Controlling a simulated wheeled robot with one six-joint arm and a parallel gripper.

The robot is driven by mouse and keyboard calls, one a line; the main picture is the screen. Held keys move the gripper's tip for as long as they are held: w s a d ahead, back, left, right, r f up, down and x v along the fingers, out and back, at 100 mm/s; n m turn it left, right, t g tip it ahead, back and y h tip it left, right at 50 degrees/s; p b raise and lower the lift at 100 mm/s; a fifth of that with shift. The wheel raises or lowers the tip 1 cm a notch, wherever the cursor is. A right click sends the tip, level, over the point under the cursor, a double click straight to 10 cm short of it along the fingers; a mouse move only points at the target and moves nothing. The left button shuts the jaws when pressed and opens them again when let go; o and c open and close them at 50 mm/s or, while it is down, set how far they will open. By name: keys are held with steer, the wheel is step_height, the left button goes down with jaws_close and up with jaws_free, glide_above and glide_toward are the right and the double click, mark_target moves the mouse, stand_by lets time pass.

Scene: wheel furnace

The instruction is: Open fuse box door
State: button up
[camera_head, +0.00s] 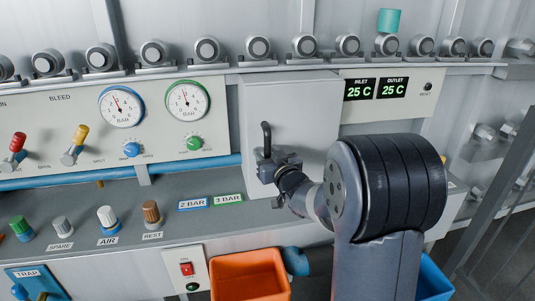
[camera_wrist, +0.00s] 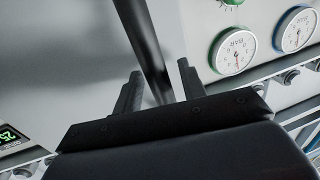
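The fuse box door (camera_head: 290,105) is a plain light-grey panel in the middle of the head view, and it looks shut. Its black bar handle (camera_head: 266,139) stands at the door's left side; the lower part is hidden by my gripper. My gripper (camera_head: 268,163) is at the lower part of the handle. In the wrist view, the dark handle (camera_wrist: 146,45) runs between the two fingers of my gripper (camera_wrist: 160,82). The fingers are spread, with a gap visible on each side of the bar. The grey door face (camera_wrist: 65,60) fills the left of that view.
Gauges (camera_head: 188,100) and knobs sit on the panel left of the box. A temperature display (camera_head: 376,89) is to its right. A grey ledge (camera_head: 165,180) with several knobs runs below. An orange bin (camera_head: 250,275) stands under the ledge, and a metal frame is at far right.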

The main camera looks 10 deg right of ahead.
steer(key=shift+c, duration=0.2)
jaws_close()
steer(key=shift+s, duration=0.2)
